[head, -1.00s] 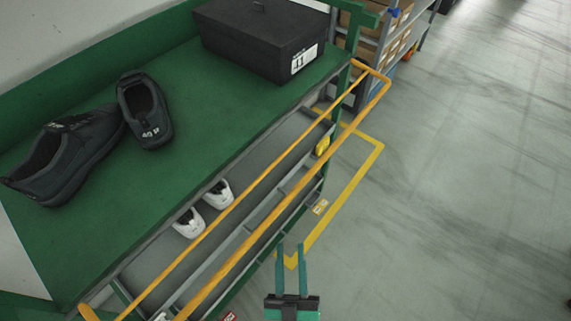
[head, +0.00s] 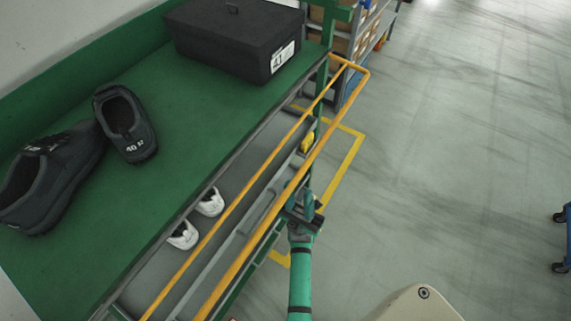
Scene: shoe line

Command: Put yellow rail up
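The yellow rail (head: 301,172) is a long loop of two bars along the front of the green bench, sticking out past its edge. It slopes from the top middle to the bottom of the head view. My gripper (head: 308,198) is teal with a dark body and is near the outer bar, on its right side, around the middle of the rail's length. The fingers look edge-on, so their gap is hidden. I cannot tell whether they touch the rail.
The green bench top (head: 190,125) holds a black box (head: 238,38) and a pair of dark shoes (head: 124,122). White shoes (head: 210,202) sit on the shelf below. A shelf unit (head: 340,40) stands beyond. Open floor (head: 460,150) lies to the right; a blue cart edge shows far right.

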